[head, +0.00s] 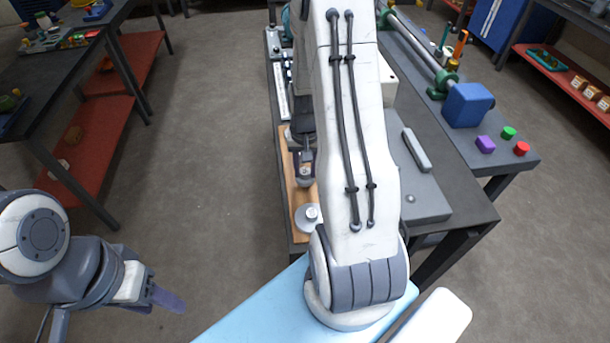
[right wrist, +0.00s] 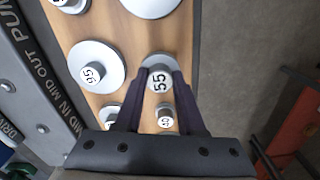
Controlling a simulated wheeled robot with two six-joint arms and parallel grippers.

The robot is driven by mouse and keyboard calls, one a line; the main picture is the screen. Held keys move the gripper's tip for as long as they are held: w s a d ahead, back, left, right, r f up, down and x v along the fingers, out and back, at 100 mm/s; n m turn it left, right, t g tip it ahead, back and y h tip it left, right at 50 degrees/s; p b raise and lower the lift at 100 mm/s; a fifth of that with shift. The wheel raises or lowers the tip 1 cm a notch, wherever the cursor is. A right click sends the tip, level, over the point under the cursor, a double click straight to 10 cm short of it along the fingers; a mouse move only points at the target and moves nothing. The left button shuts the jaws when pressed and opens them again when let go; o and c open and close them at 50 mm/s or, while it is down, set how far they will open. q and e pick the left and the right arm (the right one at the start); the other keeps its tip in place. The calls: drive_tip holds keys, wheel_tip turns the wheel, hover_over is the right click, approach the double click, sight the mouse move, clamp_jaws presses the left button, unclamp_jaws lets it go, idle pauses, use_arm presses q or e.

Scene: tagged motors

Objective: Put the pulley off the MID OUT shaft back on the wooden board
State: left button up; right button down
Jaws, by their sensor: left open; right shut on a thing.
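My right gripper (right wrist: 160,80) is shut on a grey pulley marked 55 (right wrist: 157,60), over the wooden board (right wrist: 115,25) in the right wrist view. I cannot tell whether this pulley touches the board. In the head view my right gripper (head: 305,168) is over the board (head: 288,165), partly hidden by my arm. My left gripper (head: 168,299) is open and empty, away from the bench.
Several other pulleys stand close around on the board, including a small one marked 50 (right wrist: 165,120) and a large one (right wrist: 150,5) at the top. A grey plate with a bar (head: 416,150) lies right of my arm. The floor (head: 200,130) left of the bench is clear.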

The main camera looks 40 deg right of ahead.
sight(305, 171)
drive_tip(key=shift+f, duration=1.65)
drive_tip(key=shift+f, duration=0.15)
drive_tip(key=c, duration=0.5)
unclamp_jaws()
wheel_tip(305, 171, up, 12)
drive_tip(key=shift+r, duration=0.2)
